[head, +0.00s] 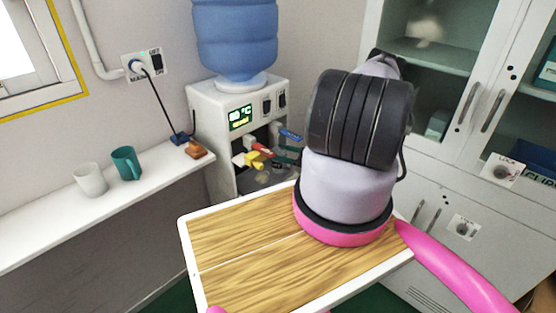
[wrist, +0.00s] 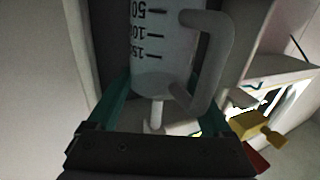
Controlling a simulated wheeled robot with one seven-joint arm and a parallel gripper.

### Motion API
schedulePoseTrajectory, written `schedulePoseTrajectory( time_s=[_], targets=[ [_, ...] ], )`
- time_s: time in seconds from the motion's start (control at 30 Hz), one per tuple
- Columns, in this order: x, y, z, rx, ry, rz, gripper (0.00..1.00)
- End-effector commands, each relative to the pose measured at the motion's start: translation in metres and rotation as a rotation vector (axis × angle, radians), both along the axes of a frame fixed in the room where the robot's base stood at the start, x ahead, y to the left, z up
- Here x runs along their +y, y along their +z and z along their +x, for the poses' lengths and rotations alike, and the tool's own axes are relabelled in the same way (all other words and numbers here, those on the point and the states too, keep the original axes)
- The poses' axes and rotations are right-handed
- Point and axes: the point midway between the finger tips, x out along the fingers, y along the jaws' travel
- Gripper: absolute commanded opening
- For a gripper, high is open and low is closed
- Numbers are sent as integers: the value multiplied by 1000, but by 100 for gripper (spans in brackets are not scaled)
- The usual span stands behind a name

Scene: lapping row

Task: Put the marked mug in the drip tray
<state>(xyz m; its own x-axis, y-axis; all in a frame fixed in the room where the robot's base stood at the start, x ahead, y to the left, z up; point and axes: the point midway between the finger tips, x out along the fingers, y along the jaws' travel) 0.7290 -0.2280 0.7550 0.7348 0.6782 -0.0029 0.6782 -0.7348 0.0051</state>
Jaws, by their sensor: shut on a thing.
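The marked mug (wrist: 165,50) is pale, with dark volume figures on its side and a handle at the right in the wrist view. My gripper (wrist: 163,88) has its green fingers on either side of the mug and is shut on it. In the head view my arm covers most of the gripper, and I cannot make out the mug for sure. The drip tray is not clearly visible; the recess of the water dispenser (head: 208,104), under its taps, is partly hidden by the arm and taps.
Yellow (head: 246,159), red (head: 259,148) and blue (head: 291,135) taps stick out of the dispenser. A white mug (head: 90,179) and a teal mug (head: 126,163) stand on the left shelf (head: 60,220). White cabinets (head: 440,180) stand at the right.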

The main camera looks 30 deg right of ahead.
Motion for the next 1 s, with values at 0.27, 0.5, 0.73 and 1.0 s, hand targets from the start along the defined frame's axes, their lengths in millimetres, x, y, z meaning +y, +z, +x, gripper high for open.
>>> schedulePoseTrajectory(
  time_s=[0.27,0.5,0.73,1.0],
  targets=[
    [11,-18,10,2,-1,1,0],
    [10,-35,11,-1,0,0,0],
    [10,-37,11,-1,-1,-1,0],
    [9,-38,11,-1,-1,-1,100]
  ],
)
